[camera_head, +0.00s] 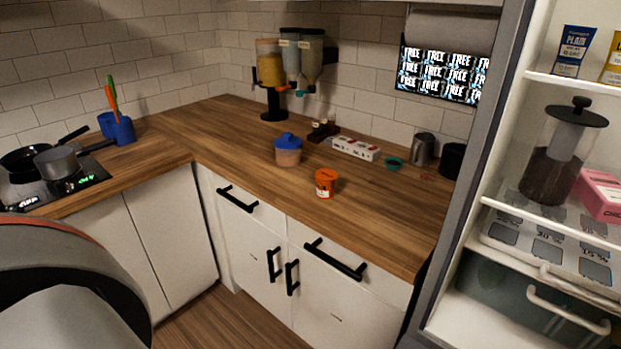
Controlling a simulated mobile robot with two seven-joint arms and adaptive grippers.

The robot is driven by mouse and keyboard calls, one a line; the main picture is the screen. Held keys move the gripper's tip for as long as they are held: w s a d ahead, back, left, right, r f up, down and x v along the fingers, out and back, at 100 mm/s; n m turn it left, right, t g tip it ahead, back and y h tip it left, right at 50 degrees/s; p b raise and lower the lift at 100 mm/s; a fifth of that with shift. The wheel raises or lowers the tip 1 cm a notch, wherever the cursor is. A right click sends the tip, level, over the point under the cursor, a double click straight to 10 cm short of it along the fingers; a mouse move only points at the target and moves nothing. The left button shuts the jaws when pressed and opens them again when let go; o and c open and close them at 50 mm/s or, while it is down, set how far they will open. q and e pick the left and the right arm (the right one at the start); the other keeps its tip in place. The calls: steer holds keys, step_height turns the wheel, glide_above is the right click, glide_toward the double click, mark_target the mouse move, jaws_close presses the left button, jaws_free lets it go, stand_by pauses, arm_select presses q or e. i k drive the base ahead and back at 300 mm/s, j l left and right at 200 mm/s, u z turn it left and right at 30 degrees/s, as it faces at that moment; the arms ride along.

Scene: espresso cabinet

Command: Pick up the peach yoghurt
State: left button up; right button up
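A small orange cup (325,184), which looks like the peach yoghurt, stands upright on the wooden counter (220,140) near its front edge, above the white drawers. It has an orange lid and a pale label too small to read. Nothing touches it. Neither of my grippers shows in the head view. Only a large rounded part of my own body fills the lower left corner.
A blue-lidded jar (288,150) stands behind and left of the cup. A white-and-red box (356,148), a teal ring-shaped item (393,163) and a metal pitcher (423,148) are farther back. An open fridge (482,215) bounds the right side. Black drawer handles (335,260) protrude below the counter.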

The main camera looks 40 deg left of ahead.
mark_target(325, 179)
steer(key=u, duration=1)
steer(key=i+j+z, duration=0.1)
steer(key=j, duration=0.25)
steer(key=i+j+z, duration=0.1)
steer(key=j, duration=0.25)
steer(key=i+j, duration=0.2)
steer(key=j, duration=0.15)
steer(key=i+j+z, duration=0.15)
steer(key=j, duration=0.25)
steer(key=i+j+z, duration=0.1)
steer(key=j, duration=0.25)
steer(key=i+j+z, duration=0.1)
steer(key=j, duration=0.3)
